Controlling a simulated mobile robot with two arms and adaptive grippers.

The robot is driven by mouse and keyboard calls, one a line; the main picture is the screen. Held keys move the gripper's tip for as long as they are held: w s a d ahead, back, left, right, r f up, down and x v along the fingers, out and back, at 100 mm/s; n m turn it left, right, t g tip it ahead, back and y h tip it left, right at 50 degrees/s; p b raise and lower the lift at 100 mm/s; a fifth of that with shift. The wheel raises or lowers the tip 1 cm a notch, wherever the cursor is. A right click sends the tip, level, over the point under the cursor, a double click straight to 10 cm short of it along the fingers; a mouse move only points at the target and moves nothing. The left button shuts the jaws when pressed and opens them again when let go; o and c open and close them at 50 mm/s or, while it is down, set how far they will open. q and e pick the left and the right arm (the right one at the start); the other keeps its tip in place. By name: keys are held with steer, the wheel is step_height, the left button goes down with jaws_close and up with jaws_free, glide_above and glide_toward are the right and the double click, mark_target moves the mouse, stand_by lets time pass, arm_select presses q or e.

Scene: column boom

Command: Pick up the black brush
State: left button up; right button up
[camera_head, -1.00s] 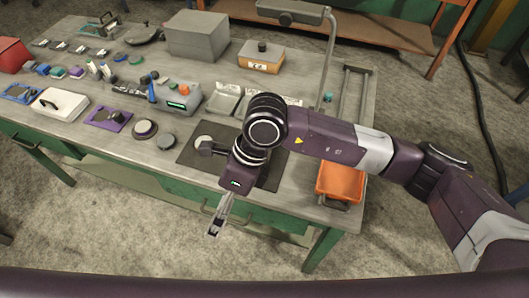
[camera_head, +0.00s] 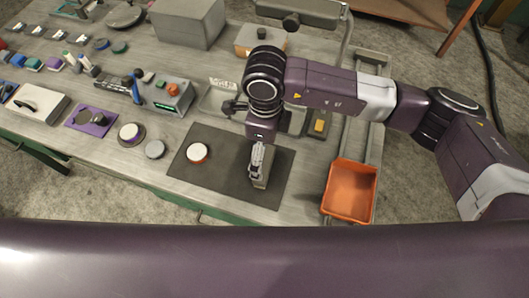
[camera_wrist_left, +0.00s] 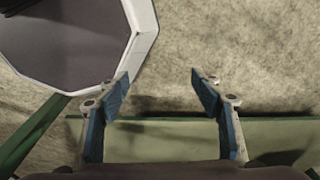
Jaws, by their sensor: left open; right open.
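I cannot single out a black brush with certainty in the head view. My right gripper (camera_head: 257,172) hangs over the dark mat (camera_head: 222,170) near the front of the workbench and points down. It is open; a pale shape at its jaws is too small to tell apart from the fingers. A white round piece with a red rim (camera_head: 197,153) lies on the mat to its left. My left gripper (camera_wrist_left: 160,80) is open and empty in the left wrist view, above the floor and a green bench part (camera_wrist_left: 165,140). It is outside the head view.
An orange bin (camera_head: 350,192) stands at the bench's right end. A control box (camera_head: 172,98), a purple plate (camera_head: 92,118), a white box with a black handle (camera_head: 35,103) and round pieces (camera_head: 131,133) fill the left. A grey box (camera_head: 187,22) stands at the back.

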mark_target(265, 163)
steer(key=f+p, duration=0.1)
steer(key=s+f+p, duration=0.1)
steer(key=f, duration=0.1)
steer(key=shift+s+f, duration=0.1)
steer(key=shift+s, duration=0.05)
steer(key=f, duration=0.1)
steer(key=p, duration=0.1)
steer(key=f, duration=0.1)
steer(key=shift+w+a+f, duration=0.1)
steer(key=shift+w+f, duration=0.15)
steer(key=shift+f, duration=0.5)
arm_select(q)
steer(key=s+r, duration=0.2)
steer(key=r, duration=0.1)
steer(key=shift+s+r, duration=0.25)
steer(key=shift+s, duration=0.15)
arm_select(e)
steer(key=c, duration=1.1)
steer(key=shift+r, duration=0.15)
arm_select(q)
step_height(265, 163, down, 6)
steer(key=b, duration=0.5)
steer(key=shift+w+r+b, duration=0.1)
steer(key=shift+w+b, duration=0.05)
steer(key=shift+b, duration=0.15)
arm_select(e)
step_height(265, 163, up, 20)
